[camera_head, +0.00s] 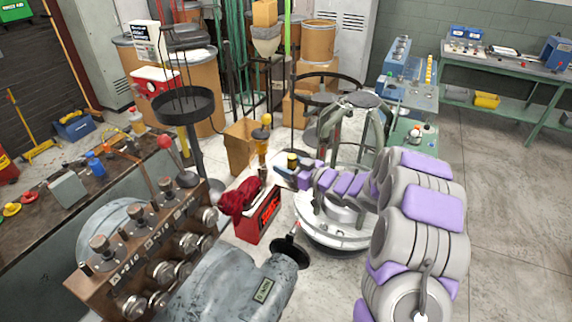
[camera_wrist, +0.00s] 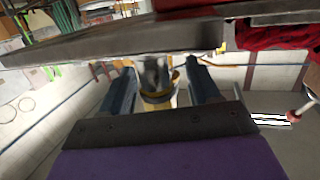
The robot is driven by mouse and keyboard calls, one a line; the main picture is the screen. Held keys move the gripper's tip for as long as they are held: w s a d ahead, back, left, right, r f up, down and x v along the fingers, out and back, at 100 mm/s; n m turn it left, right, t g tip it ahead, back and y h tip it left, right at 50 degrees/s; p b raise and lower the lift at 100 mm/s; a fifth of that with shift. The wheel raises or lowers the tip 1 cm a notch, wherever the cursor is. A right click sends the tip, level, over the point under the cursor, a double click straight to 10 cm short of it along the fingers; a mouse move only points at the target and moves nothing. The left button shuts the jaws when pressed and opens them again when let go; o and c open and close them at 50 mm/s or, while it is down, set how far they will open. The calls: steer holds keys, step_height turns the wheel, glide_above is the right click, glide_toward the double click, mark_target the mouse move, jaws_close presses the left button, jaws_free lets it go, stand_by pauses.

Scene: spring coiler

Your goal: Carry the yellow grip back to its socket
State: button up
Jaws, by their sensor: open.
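A short dark cylinder with a yellow band (camera_head: 292,161) shows right beside the gripper's fingers. In the wrist view, my gripper (camera_wrist: 160,88) has its two dark fingers apart. A grey cylinder with a yellow band (camera_wrist: 157,86) shows between or beyond them. I cannot tell which head-view piece this is, or whether the fingers touch it. No socket can be clearly made out.
A red box (camera_head: 260,215) with a dark red cloth (camera_head: 240,197) stands left of my arm. A control panel with knobs (camera_head: 150,240) is at front left. In the wrist view, a dark slab (camera_wrist: 120,42) crosses close above the fingers. Open floor (camera_head: 500,200) lies at right.

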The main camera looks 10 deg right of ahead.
steer(key=p+v, duration=0.1)
steer(key=v, duration=1)
steer(key=shift+s+p, duration=0.15)
steer(key=shift+p, duration=0.2)
steer(key=shift+d, duration=0.1)
steer(key=d+r+m+g+h, duration=0.1)
steer(key=d+r+m+h, duration=0.3)
steer(key=h, duration=0.5)
steer(key=s+d+r+m+g+h, duration=0.2)
steer(key=s+g+h, duration=0.25)
steer(key=s, duration=0.75)
steer(key=s+a+g+y, duration=0.1)
steer(key=s+a+g, duration=0.2)
steer(key=s, duration=0.7)
steer(key=s+a+m+g+y, duration=0.1)
steer(key=s+a+g, duration=0.2)
steer(key=s+a, duration=0.3)
steer(key=s+a+m+g+y, duration=0.1)
steer(key=s+a+g, duration=0.2)
steer(key=s, duration=1.3)
steer(key=shift+a+r, duration=0.35)
steer(key=shift+a, duration=0.4)
